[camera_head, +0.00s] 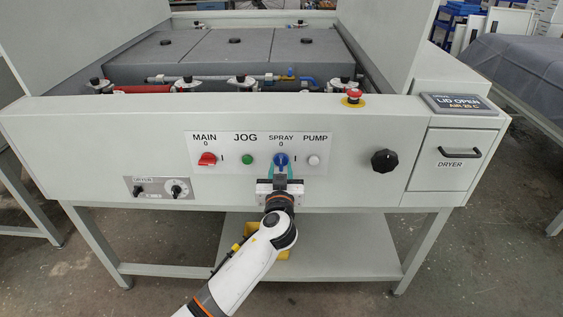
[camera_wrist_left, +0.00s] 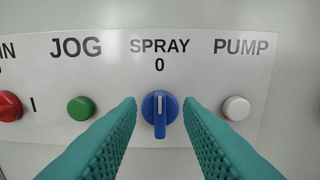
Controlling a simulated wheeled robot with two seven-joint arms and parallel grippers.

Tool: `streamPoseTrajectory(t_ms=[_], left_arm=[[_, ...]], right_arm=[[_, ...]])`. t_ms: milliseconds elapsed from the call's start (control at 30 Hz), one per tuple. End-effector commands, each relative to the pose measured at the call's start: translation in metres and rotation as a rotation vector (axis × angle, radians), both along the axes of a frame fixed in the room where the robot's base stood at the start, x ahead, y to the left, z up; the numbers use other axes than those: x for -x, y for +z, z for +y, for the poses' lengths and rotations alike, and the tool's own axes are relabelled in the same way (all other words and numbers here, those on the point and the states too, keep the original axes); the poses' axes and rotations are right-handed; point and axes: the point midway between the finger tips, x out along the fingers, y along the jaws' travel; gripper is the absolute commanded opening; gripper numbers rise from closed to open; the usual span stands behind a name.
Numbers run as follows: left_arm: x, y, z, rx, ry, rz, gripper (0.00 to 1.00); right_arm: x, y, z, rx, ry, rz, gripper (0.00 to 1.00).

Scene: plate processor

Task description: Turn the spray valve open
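The spray valve is a blue knob (camera_head: 281,160) under the SPRAY label on the front panel. In the left wrist view the blue knob (camera_wrist_left: 159,114) has its white pointer upright, toward the 0. My left gripper (camera_head: 281,172) is right in front of it. In the left wrist view its two teal fingers (camera_wrist_left: 160,112) are open, one on each side of the knob, with a gap showing on both sides. My right gripper is in neither view.
On the same panel are a red MAIN switch (camera_head: 207,159), a green JOG button (camera_head: 247,160) and a white PUMP button (camera_head: 313,160). A red emergency button (camera_head: 354,94) sits on top.

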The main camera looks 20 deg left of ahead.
Motion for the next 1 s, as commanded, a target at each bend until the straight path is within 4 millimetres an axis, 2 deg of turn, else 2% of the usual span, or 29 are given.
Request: streamPoseTrajectory(t_ms=[100, 200, 567, 767, 1000], left_arm=[[-0.017, 0.001, 0.005, -0.002, -0.001, 0.000, 0.33], [-0.025, 0.000, 0.007, -0.001, -0.001, 0.000, 0.33], [-0.030, -0.001, 0.008, 0.000, -0.001, 0.001, 0.33], [-0.029, -0.001, 0.008, 0.000, -0.001, 0.001, 0.02], [-0.029, -0.001, 0.008, -0.005, -0.001, 0.003, 0.00]], right_arm=[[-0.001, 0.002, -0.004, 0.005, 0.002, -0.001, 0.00], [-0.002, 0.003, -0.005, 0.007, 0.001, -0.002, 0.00], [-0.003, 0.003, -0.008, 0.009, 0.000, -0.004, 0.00], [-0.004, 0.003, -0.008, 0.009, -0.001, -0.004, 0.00], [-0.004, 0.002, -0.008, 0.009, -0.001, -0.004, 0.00]])
